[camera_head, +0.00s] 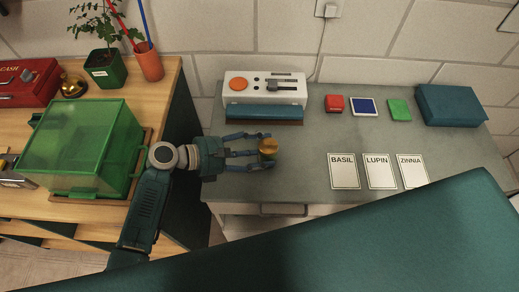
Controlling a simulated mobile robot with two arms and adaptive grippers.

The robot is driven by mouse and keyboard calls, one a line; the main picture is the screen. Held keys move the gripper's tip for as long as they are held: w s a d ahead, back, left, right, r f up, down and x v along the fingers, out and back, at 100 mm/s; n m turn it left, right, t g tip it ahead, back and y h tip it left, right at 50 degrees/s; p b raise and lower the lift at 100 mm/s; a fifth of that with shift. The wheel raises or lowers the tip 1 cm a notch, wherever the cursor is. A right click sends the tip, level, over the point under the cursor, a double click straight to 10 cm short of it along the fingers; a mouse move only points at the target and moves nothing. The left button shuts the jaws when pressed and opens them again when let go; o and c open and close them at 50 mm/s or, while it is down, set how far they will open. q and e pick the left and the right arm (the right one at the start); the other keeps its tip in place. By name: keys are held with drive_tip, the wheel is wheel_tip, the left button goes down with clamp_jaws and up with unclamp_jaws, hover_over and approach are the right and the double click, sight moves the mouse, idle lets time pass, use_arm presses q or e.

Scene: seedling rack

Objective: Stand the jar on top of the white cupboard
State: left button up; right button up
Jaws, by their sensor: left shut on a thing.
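A small jar (268,146), amber with a greenish part, is between the fingertips of my left gripper (264,151). The gripper is shut on it, with the fingers reaching in from the left. The white cupboard (238,224) has a grey-green top (300,180) and a drawer handle on its white front. My right gripper is not in view.
A white device (262,88) with an orange knob stands behind the jar. Farther right are a red block (334,104), a blue-and-white piece (363,107), a green block (399,110) and a teal box (449,105). Cards (344,171) lie front right. A green bin (84,145) stands left.

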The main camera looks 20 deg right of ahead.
use_arm(q)
drive_tip(key=shift+f, duration=0.4)
drive_tip(key=o, duration=1.4)
drive_tip(key=shift+f, duration=0.1)
wheel_tip(320, 180, up, 10)
drive_tip(key=shift+r, duration=0.1)
